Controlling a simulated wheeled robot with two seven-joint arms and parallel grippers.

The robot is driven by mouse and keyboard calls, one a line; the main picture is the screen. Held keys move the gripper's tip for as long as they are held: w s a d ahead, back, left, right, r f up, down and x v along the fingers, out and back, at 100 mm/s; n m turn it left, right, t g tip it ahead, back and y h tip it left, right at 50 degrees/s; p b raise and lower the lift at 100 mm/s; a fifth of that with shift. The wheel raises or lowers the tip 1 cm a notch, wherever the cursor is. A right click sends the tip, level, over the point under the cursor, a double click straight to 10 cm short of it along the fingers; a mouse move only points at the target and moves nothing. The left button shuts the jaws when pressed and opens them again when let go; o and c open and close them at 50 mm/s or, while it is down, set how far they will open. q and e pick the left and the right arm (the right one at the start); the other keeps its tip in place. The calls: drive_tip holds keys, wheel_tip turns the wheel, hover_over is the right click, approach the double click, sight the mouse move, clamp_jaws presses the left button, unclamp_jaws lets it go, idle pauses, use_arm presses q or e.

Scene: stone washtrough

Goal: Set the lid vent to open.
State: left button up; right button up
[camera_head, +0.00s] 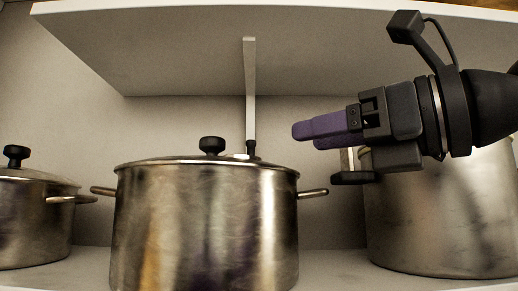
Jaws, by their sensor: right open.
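A steel pot (205,225) stands in the middle with a lid (175,161) on it. The lid has a round black knob (211,145). A small pale and black fitting (241,156) shows at the lid's right rear; it may be the vent, but it is too small and low in view to tell its setting. My right gripper (304,134) comes in from the right with purple fingers pointing left. It is open, with no object seen between its fingers, above and right of the pot's rim and apart from the lid. My left gripper is out of view.
A second lidded pot (32,225) stands at the left edge. A large pot (435,220) stands at right, below my right arm. A shelf (180,55) overhangs the pots, with a pale upright bar (250,90) under it. Some room is free above the middle lid.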

sight(255, 145)
drive_tip(key=p+x, duration=0.2)
drive_tip(key=x, duration=0.5)
drive_tip(key=shift+s+a+r+p, duration=0.1)
drive_tip(key=shift+a+p, duration=0.25)
drive_tip(key=shift+a, duration=0.15)
drive_tip(key=shift+s, duration=0.15)
drive_tip(key=shift+w, duration=0.25)
drive_tip(key=c, duration=0.5)
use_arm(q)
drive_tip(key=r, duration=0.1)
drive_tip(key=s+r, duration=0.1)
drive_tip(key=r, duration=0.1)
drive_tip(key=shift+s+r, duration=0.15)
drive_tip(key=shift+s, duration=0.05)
use_arm(e)
drive_tip(key=shift+s, duration=0.1)
clamp_jaws()
